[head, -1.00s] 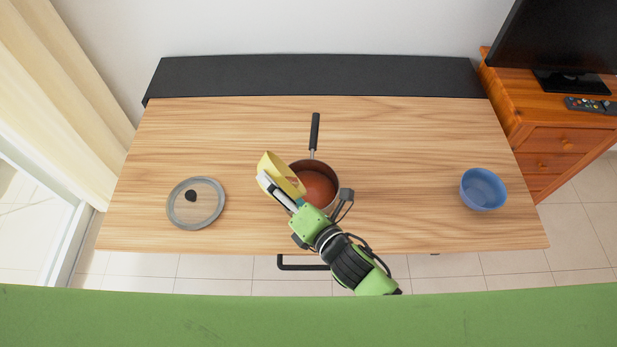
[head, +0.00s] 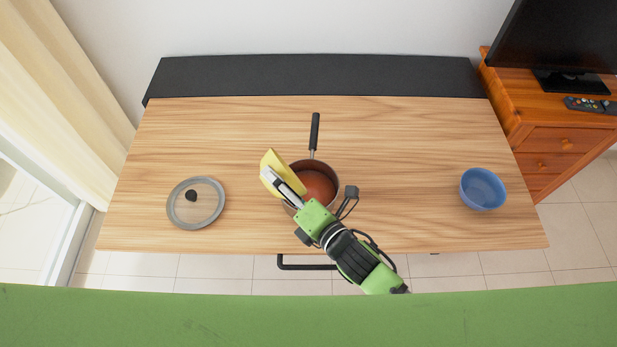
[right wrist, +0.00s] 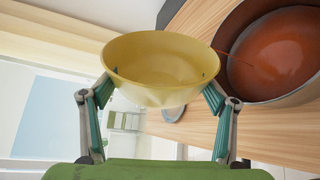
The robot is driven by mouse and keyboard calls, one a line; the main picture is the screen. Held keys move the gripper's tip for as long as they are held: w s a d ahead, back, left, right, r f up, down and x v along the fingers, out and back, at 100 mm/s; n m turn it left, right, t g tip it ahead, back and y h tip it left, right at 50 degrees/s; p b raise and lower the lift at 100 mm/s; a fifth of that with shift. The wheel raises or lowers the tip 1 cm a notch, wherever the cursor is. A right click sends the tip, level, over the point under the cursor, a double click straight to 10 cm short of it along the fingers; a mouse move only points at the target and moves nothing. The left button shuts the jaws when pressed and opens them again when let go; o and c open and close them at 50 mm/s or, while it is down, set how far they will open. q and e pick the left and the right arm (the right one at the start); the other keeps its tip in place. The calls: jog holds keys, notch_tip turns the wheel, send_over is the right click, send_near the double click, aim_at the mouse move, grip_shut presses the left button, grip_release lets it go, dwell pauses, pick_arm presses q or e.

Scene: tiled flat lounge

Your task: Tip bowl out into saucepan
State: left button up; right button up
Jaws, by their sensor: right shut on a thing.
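A yellow bowl (head: 270,161) is held by my right gripper (head: 271,178) at the left rim of the saucepan (head: 335,170). The bowl is tilted steeply, its opening turned toward the pan. In the right wrist view the bowl (right wrist: 160,72) sits between the fingers of my right gripper (right wrist: 158,92), which are shut on its sides. The saucepan (right wrist: 297,98) shows at the right there, with an orange-brown inside. Its black handle points to the back of the table. I cannot make out any contents in the bowl. My left gripper is out of view.
The wooden table (head: 400,150) has clear room right of the pan. A glass lid (head: 207,205) lies at the left and a blue bowl (head: 483,189) stands at the right. A wooden cabinet (head: 552,140) with a screen (head: 565,38) is beyond the right edge.

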jog(key=shift+r, duration=0.1)
jog(key=shift+s+a+f+n+b, duration=0.25)
jog(key=shift+a+f+n+b, duration=0.2)
jog(key=shift+f+n, duration=0.3)
jog(key=shift+a+f+n+h, duration=0.1)
jog(key=shift+f+n+h, duration=0.1)
jog(key=shift+n+h, duration=0.15)
jog(key=shift+s+r, duration=0.1)
jog(key=shift+s+a+f+n+t+h+b, duration=0.1)
jog(key=shift+a+f+n+t+h+b, duration=0.15)
jog(key=shift+f+n+b, duration=0.4)
jog(key=s+a+f+n+t+h+b, duration=0.1)
jog(key=s+a+f+n+t+b, duration=0.1)
jog(key=a+f+n+b, duration=0.3)
jog(key=s+f+n+b, duration=0.1)
jog(key=n+b, duration=0.1)
jog(key=b, duration=0.2)
jog(key=shift+s+a+h, duration=0.25)
jog(key=shift+s+h, duration=0.05)
jog(key=shift+h, duration=0.1)
